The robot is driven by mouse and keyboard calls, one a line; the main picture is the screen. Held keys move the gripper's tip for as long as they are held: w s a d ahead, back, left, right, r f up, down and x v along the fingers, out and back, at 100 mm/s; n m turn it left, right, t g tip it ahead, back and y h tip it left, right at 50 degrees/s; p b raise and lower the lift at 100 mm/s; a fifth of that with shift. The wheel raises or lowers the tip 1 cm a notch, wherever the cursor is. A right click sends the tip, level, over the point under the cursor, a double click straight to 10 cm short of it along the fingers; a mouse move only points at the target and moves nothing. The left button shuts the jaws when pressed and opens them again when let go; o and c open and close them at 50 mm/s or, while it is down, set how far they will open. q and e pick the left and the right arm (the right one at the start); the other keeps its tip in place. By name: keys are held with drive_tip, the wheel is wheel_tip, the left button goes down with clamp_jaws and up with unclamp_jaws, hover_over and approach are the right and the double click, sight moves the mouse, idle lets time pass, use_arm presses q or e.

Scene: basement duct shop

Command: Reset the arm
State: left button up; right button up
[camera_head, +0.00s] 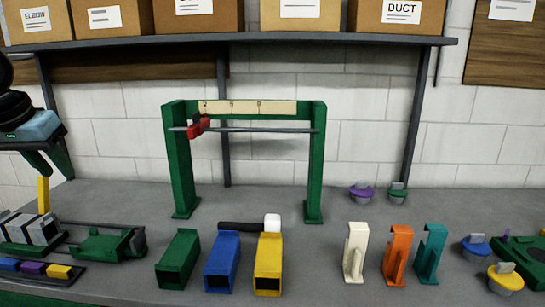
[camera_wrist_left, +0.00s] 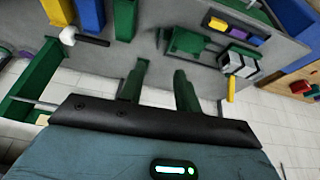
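My left gripper (camera_head: 58,174) is at the left edge of the head view, above the left part of the bench. Its two green fingers stand apart with nothing between them; they also show apart in the left wrist view (camera_wrist_left: 158,78). The gripper touches nothing that I can see. Below it are a grey-and-black block device (camera_head: 32,228) with a yellow upright bar (camera_head: 43,194) and a green fixture (camera_head: 103,244). My right gripper is in neither view.
A green frame (camera_head: 181,160) with a crossbar and red clip (camera_head: 198,128) stands mid-bench. Green, blue and yellow ducts (camera_head: 268,262), a mallet (camera_head: 272,222), white, orange and teal brackets (camera_head: 397,254) and several dampers (camera_head: 505,279) line the front. Boxes (camera_head: 112,17) fill a shelf above.

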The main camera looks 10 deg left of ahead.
use_arm(q)
drive_tip(key=s+a+f, duration=0.2)
drive_tip(key=a+f, duration=0.3)
drive_tip(key=f, duration=0.7)
drive_tip(key=s+a+f, duration=0.1)
drive_tip(key=a+f, duration=0.4)
drive_tip(key=f, duration=0.7)
drive_tip(key=s+d+f+m, duration=0.15)
drive_tip(key=s+f, duration=0.25)
drive_tip(key=f, duration=0.5)
drive_tip(key=s+d+f, duration=0.3)
drive_tip(key=s+f, duration=0.1)
drive_tip(key=f, duration=0.4)
drive_tip(key=s+d+f, duration=0.2)
drive_tip(key=s+f, duration=0.3)
drive_tip(key=f, duration=0.4)
drive_tip(key=s+d+f+m+t+h, duration=0.1)
drive_tip(key=s+d+f, duration=0.5)
drive_tip(key=d+f, duration=0.3)
drive_tip(key=s+d+t, duration=0.1)
drive_tip(key=s+d, duration=0.2)
drive_tip(key=d, duration=0.8)
drive_tip(key=s+d+m+t+h, duration=0.1)
drive_tip(key=s+d+t, duration=0.1)
drive_tip(key=d, duration=0.9)
drive_tip(key=shift+s+d+r+h+p, duration=0.25)
drive_tip(key=shift+s+r+h+p, duration=0.1)
drive_tip(key=shift+s, duration=0.5)
